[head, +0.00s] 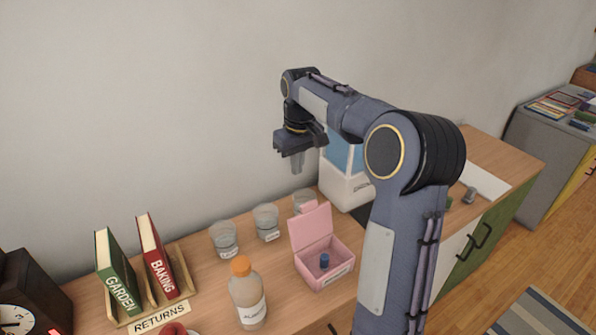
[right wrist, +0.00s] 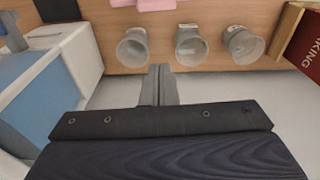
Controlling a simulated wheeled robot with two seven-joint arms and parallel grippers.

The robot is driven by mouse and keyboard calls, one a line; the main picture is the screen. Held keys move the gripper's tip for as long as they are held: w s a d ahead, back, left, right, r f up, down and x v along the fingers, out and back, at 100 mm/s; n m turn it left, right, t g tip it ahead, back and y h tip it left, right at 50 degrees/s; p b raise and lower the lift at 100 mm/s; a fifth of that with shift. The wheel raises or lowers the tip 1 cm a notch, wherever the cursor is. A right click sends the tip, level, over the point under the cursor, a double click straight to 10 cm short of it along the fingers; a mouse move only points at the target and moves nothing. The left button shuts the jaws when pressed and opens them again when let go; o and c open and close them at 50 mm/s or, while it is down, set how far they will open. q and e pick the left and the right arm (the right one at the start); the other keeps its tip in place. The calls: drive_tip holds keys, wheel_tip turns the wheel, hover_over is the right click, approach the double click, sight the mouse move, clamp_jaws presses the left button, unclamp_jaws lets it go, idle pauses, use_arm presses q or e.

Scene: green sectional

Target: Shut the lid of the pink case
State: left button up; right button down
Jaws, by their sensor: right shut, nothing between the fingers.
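The pink case (head: 334,272) stands on the wooden cabinet top in the head view. Its lid (head: 310,229) is up, leaning back toward the wall, and a small dark blue object (head: 324,261) sits inside. A pink edge of the case (right wrist: 155,5) shows at the top of the right wrist view. My right gripper (head: 297,166) is raised above and behind the case, near the wall, apart from the lid. Its fingers (right wrist: 161,75) are closed together with nothing between them. My left gripper is in neither view.
Several clear cups (head: 266,222) stand in a row behind the case. A bottle with an orange cap (head: 246,295) stands to its left, near the book rack (head: 165,300). A white and blue box (head: 344,180) stands behind it to the right, partly hidden by my right arm.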

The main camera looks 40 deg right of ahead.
drive_tip(key=s+f, duration=0.3)
drive_tip(key=f, duration=0.4)
drive_tip(key=shift+f+p, duration=0.15)
drive_tip(key=shift+p, duration=0.3)
drive_tip(key=shift+s+a, duration=0.1)
